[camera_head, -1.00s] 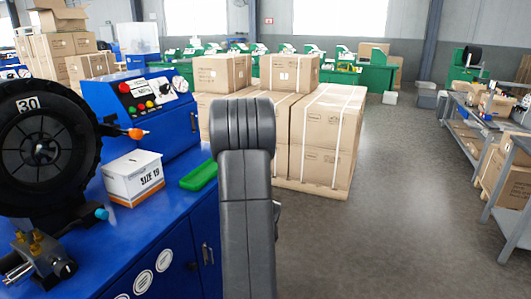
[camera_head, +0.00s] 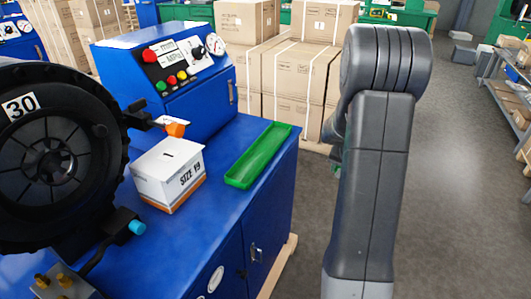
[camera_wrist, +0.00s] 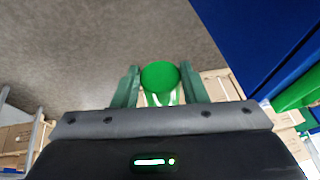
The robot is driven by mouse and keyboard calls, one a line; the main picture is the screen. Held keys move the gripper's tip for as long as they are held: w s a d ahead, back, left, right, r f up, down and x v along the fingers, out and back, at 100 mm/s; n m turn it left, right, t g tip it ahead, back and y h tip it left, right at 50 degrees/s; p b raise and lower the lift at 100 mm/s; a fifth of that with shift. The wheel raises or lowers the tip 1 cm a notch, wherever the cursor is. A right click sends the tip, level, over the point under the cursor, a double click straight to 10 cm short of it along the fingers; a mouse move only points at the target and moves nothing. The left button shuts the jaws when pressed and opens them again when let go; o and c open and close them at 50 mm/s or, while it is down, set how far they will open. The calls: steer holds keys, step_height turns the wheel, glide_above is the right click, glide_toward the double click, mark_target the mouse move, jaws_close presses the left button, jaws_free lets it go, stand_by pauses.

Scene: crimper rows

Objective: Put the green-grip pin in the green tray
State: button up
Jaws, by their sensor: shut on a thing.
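The green tray (camera_head: 258,155) lies empty on the blue bench top, near its right edge, to the right of the white box. In the wrist view, my gripper (camera_wrist: 159,84) is shut on the green-grip pin (camera_wrist: 160,75), whose round green end faces the camera between the two fingers. The pin's far end is mostly hidden behind the green end. The tray also shows at the right edge of the wrist view (camera_wrist: 298,95), apart from the gripper. In the head view my arm stands right of the bench and hides most of the gripper; the pin cannot be made out there.
A white box marked SIZE 19 (camera_head: 170,174) stands left of the tray. A blue control box (camera_head: 185,85) is behind it, and a black crimper wheel (camera_head: 55,150) is at the left. Strapped cartons (camera_head: 290,80) stand behind the bench. Open floor lies to the right.

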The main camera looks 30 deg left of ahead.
steer(key=s+a+r, duration=0.2)
steer(key=a+r, duration=0.1)
steer(key=a, duration=0.5)
steer(key=s+a+r, duration=0.2)
steer(key=a+r, duration=0.1)
steer(key=a, duration=0.4)
step_height(320, 180, up, 7)
glide_above(255, 160)
steer(key=s+d, duration=0.1)
steer(key=shift+s+f, duration=0.2)
steer(key=shift+f, duration=4.8)
steer(key=o, duration=1)
steer(key=shift+s+r, duration=0.1)
steer(key=shift+r, duration=0.3)
steer(key=v, duration=1.1)
steer(key=shift+r+b, duration=0.2)
steer(key=shift+b, duration=0.15)
steer(key=shift+s, duration=0.15)
